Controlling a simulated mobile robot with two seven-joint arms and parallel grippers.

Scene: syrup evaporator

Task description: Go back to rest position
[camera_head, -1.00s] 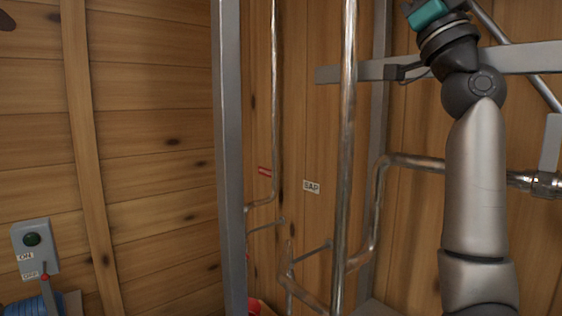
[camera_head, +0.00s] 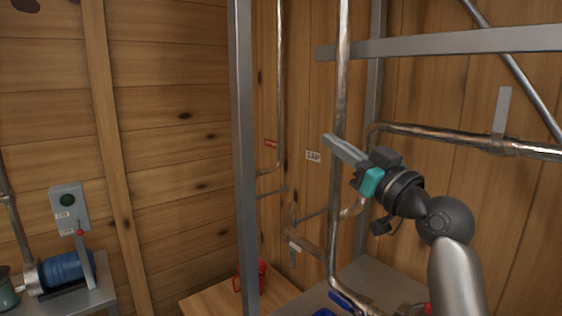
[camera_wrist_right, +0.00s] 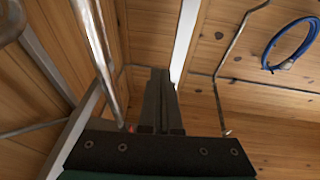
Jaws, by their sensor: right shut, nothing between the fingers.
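My right gripper (camera_head: 342,149) is in the middle right of the head view, pointing up and left. Its two grey fingers lie together with nothing between them. The fingers also show in the right wrist view (camera_wrist_right: 160,100), side by side. In the head view the gripper overlaps the vertical metal pipe (camera_head: 341,80); I cannot tell how far apart they are. My left gripper is in neither view.
A grey steel post (camera_head: 243,160) stands left of the pipes. A switch box (camera_head: 69,206) and blue motor (camera_head: 66,270) are at lower left. A red object (camera_head: 258,276) stands on a wooden surface (camera_head: 215,299).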

